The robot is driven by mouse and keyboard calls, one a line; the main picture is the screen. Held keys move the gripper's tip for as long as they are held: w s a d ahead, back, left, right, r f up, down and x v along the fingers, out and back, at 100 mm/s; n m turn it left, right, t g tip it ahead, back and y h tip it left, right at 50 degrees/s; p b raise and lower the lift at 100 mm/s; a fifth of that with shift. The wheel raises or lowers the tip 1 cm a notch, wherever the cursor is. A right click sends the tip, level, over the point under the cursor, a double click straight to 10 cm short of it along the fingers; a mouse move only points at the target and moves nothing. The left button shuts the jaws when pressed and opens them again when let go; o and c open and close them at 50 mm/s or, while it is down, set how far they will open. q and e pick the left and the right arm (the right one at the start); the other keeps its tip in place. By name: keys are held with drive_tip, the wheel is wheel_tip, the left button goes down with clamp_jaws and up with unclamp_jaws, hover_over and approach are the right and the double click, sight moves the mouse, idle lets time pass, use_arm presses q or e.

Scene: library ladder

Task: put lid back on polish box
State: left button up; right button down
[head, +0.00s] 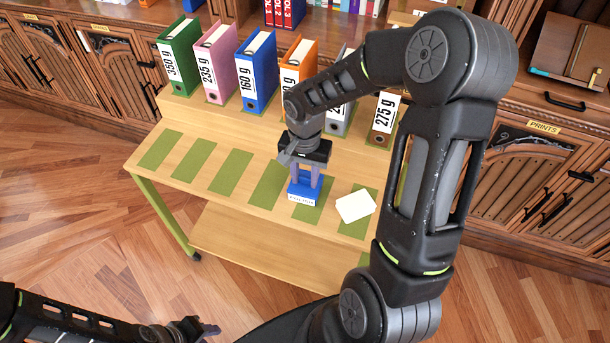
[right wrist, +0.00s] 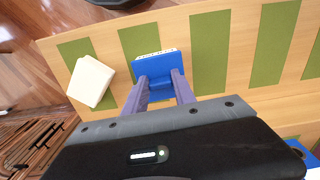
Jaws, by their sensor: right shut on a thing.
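A blue labelled box-like piece (head: 302,193) is between the fingers of my right gripper (head: 305,178), over a green strip at the table's front. The right wrist view shows its blue top (right wrist: 162,66) and white label edge, with the fingers (right wrist: 160,78) closed on it. I cannot tell whether it is the polish box, its lid, or both, nor whether it touches the table. A flat cream block (head: 355,206) lies askew just to its right; it also shows in the right wrist view (right wrist: 91,81). My left gripper (head: 205,330) is low at the bottom edge, away from the table; its opening is unclear.
The wooden table (head: 190,205) has several green strips; those at the left are bare. A row of labelled binders (head: 257,72) stands on a raised shelf behind. A lower shelf (head: 245,255) shows below. Wooden cabinets (head: 130,62) line the back.

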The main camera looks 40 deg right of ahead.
drive_tip(key=shift+c, duration=2.3)
unclamp_jaws()
drive_tip(key=shift+r, duration=0.1)
drive_tip(key=shift+r+p, duration=2.25)
drive_tip(key=shift+r, duration=1.2)
clamp_jaws()
